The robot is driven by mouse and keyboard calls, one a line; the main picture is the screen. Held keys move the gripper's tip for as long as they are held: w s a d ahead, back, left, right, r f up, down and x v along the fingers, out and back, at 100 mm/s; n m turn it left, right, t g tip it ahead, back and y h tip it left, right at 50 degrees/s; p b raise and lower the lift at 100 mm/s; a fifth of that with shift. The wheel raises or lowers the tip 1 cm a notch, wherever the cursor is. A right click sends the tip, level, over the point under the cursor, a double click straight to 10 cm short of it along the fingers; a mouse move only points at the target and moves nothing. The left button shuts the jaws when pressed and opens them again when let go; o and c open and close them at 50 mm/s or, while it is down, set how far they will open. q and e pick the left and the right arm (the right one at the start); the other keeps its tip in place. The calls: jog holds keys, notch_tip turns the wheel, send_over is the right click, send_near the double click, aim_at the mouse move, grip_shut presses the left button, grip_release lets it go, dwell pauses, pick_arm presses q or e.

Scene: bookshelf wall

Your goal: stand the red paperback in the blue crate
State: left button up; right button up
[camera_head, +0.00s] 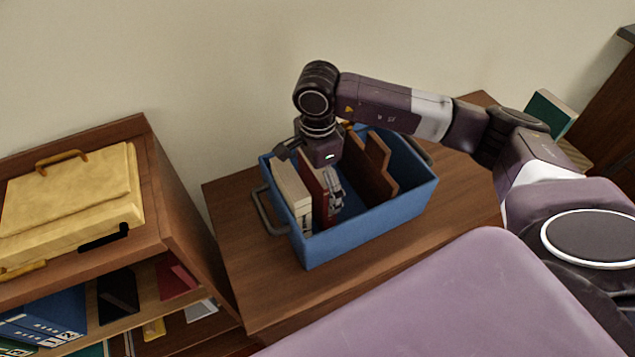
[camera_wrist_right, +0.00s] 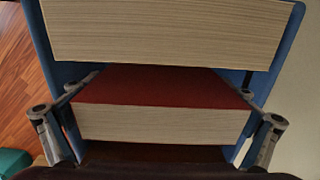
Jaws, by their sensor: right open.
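The red paperback (camera_head: 313,181) is upright inside the blue crate (camera_head: 372,217), beside a thick cream-paged book (camera_head: 290,189). In the right wrist view the red paperback (camera_wrist_right: 160,122) shows its pale page edge and red cover, with the cream-paged book (camera_wrist_right: 165,35) above it in the picture. My right gripper (camera_head: 328,182) is down over the crate at the red paperback. Its fingers are open, one at each end of the book in the wrist view (camera_wrist_right: 157,122). I see no clear grip on it. My left gripper is not in view.
Brown dividers (camera_head: 374,170) stand in the crate right of the gripper. The crate rests on a wooden cabinet top (camera_head: 240,272). A shelf unit with a yellow case (camera_head: 75,200) and blue binders (camera_head: 45,318) stands at left. A green book (camera_head: 550,112) is at right.

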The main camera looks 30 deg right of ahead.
notch_tip(320, 180, up, 11)
jog(key=b, duration=0.3)
jog(key=shift+r, duration=0.55)
